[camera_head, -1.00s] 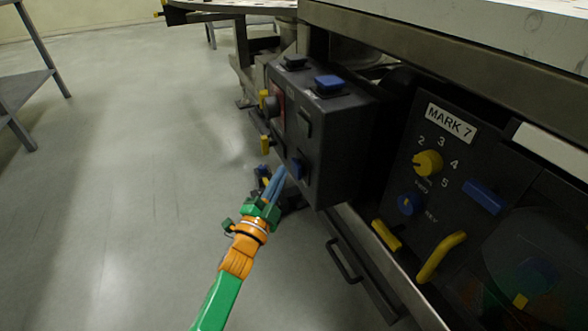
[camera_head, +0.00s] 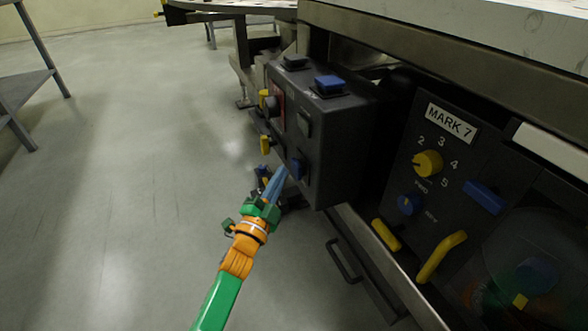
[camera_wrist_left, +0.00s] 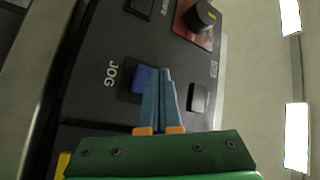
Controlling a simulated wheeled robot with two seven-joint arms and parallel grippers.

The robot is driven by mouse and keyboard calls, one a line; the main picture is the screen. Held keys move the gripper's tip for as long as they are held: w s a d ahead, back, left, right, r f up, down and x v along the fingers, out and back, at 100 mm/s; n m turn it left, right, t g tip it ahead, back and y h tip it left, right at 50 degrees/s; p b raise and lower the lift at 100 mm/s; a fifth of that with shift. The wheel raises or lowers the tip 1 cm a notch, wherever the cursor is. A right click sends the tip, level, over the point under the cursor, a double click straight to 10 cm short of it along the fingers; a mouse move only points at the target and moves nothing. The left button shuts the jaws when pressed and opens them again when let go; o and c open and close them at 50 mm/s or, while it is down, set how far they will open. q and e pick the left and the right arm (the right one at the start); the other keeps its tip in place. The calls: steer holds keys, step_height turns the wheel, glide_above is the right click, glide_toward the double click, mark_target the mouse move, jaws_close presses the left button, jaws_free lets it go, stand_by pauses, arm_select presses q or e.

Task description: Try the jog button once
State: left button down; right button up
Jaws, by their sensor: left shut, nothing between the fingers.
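The blue jog button (camera_wrist_left: 143,80) sits on a dark control box, with the word JOG beside it in the left wrist view. My right gripper is not in view.
A black button (camera_wrist_left: 198,98) lies right of the fingers, and a black knob (camera_wrist_left: 202,16) on a red plate is above. The MARK 7 panel (camera_head: 450,123) with yellow and blue dials stands at right. A yellow handle (camera_head: 441,256) sticks out. Open floor lies left.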

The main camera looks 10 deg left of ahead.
arm_select(q)
steer(key=shift+w+d, duration=0.25)
steer(key=shift+d, duration=0.15)
steer(key=shift+w+d+b, duration=0.35)
steer(key=shift+d+b, duration=0.15)
steer(key=shift+b, duration=0.05)
stand_by(0.9)
stand_by(0.3)
steer(key=shift+s+a+p, duration=0.6)
steer(key=shift+a+p, duration=0.05)
steer(key=shift+a, duration=0.2)
steer(key=shift+s+a+p, duration=0.55)
steer(key=shift+s+a, duration=0.2)
steer(key=shift+a, duration=0.3)
steer(key=shift+s+a+p, duration=0.55)
steer(key=shift+s+a, duration=0.15)
steer(key=shift+a, duration=0.35)
